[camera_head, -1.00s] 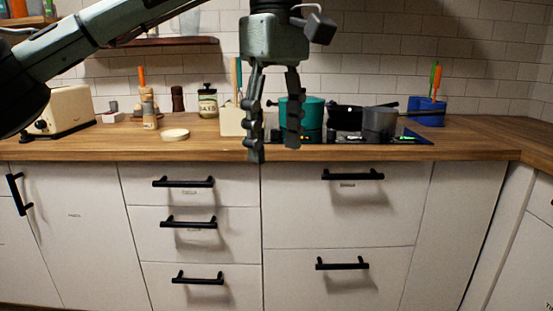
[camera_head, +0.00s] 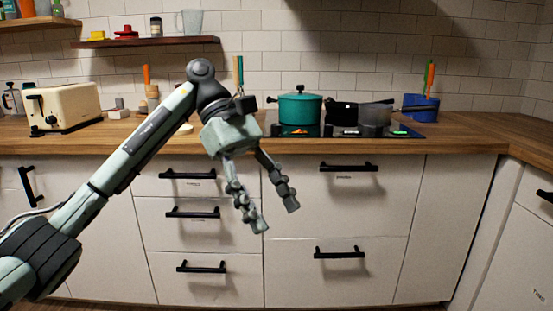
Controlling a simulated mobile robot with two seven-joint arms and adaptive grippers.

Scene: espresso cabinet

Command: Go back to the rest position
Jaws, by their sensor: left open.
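My left gripper (camera_head: 276,220) hangs in front of the drawer fronts in the head view, below the counter edge. Its two fingers are spread and point down and to the right, with nothing between them. My right gripper is not in view.
The wooden counter (camera_head: 470,146) holds a cream toaster (camera_head: 66,106), a teal pot (camera_head: 300,108) and dark pans on the cooktop (camera_head: 405,131), and a blue utensil holder (camera_head: 420,108). White drawers with black handles (camera_head: 348,167) lie behind the gripper. A shelf (camera_head: 145,42) hangs above.

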